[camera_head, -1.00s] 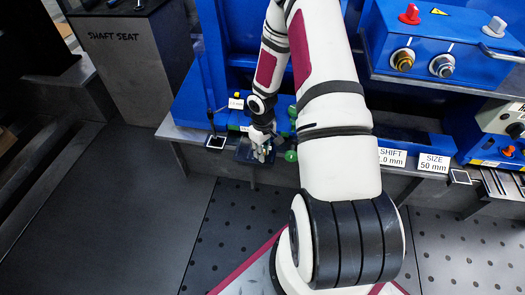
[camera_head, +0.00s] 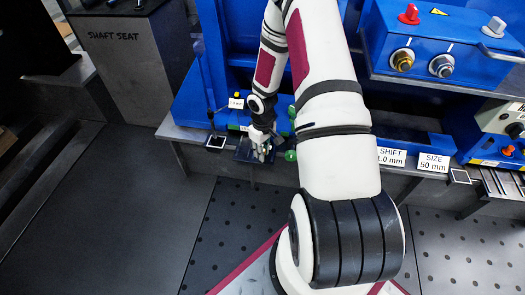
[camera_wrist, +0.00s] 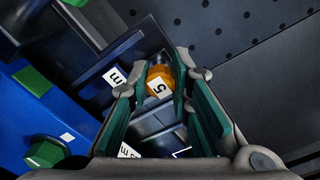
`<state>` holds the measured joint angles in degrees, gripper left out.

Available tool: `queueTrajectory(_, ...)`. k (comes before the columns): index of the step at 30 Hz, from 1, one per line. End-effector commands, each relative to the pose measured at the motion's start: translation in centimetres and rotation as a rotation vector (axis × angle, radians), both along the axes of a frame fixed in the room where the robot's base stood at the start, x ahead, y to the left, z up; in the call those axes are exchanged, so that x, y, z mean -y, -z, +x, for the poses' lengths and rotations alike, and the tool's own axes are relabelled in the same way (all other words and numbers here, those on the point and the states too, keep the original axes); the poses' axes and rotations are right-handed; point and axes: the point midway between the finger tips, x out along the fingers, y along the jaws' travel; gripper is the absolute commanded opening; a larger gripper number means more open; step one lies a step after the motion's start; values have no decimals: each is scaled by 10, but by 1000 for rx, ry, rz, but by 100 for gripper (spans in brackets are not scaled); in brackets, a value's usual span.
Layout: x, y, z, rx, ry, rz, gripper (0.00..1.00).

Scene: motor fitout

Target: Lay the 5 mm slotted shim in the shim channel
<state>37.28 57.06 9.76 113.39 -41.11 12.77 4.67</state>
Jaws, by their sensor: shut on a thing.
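In the wrist view, an orange piece with a white "5" label (camera_wrist: 159,84), which I take as the 5 mm shim's tab, sits between my gripper's teal finger pads. My gripper (camera_wrist: 160,72) is shut on it. The shim's slotted part is not clearly visible. Around and below it is a dark rack (camera_wrist: 95,92) with white labels, partly hidden by my fingers. In the head view, my gripper (camera_head: 262,151) is low over the small dark rack (camera_head: 243,155) at the bench's front edge. I cannot pick out the shim channel for certain.
Green knobs (camera_wrist: 45,152) and a blue fixture (camera_wrist: 22,115) stand close to the left of my gripper in the wrist view. A blue control box (camera_head: 440,40) and a "SIZE 50 mm" sign (camera_head: 433,163) are at the right. Perforated floor (camera_head: 225,225) lies open in front.

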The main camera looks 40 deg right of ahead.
Motion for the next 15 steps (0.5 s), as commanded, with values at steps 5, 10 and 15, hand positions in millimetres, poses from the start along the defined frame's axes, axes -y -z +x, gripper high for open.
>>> queueTrajectory(5,0,0,0,0,1,0,0)
queueTrajectory(10,0,1,0,0,1,0,0)
queueTrajectory(15,0,3,0,0,1,0,0)
